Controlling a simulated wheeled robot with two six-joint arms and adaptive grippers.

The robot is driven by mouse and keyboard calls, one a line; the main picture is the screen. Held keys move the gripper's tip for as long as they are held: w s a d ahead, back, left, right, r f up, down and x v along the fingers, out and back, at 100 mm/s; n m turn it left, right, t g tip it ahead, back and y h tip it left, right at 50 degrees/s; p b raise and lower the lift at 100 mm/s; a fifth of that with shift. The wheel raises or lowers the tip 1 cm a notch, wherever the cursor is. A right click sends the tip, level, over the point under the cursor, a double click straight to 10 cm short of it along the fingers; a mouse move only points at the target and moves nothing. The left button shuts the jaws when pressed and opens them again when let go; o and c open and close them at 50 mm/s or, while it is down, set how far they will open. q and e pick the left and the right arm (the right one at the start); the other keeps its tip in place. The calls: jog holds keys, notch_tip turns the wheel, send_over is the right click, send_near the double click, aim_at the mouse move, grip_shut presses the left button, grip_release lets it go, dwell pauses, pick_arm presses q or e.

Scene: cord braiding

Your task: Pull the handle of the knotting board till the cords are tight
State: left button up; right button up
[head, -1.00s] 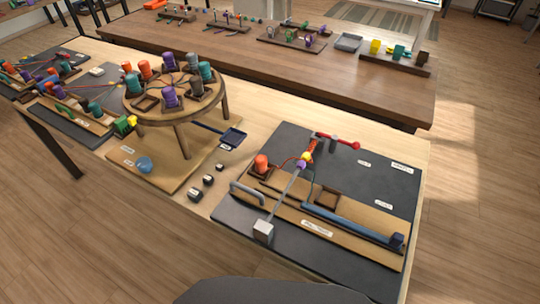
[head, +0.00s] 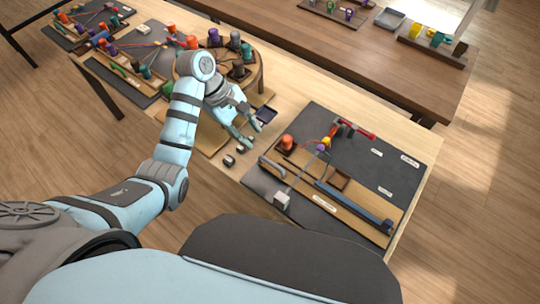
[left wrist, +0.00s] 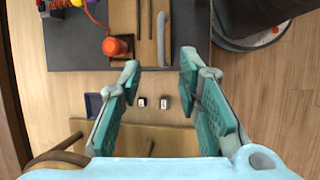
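The knotting board is a wooden board (head: 300,187) on a dark mat (head: 385,160). A grey handle (head: 272,168) stands at its left end; a grey bar that seems to be this handle shows in the left wrist view (left wrist: 161,38). An orange spool (head: 287,142), also in the left wrist view (left wrist: 117,46), has a red cord running towards coloured beads (head: 325,142). My left gripper (head: 252,138) is open and empty, left of the board and apart from the handle. In the left wrist view its fingertips (left wrist: 160,62) are spread below the bar. My right gripper is out of view.
Small blocks (head: 229,160) and a blue tray (head: 266,114) lie near my left gripper. A round stand with spools (head: 250,75) is behind it. The mat's right side is mostly clear.

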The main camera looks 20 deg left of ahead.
aim_at(273, 164)
pick_arm(q)
jog(key=b+x, duration=0.2)
jog(key=x, duration=1.2)
jog(key=shift+d+f+b, duration=0.1)
jog(key=shift+b, duration=0.25)
jog(key=shift+s, duration=0.1)
jog(key=c, duration=0.7)
grip_shut()
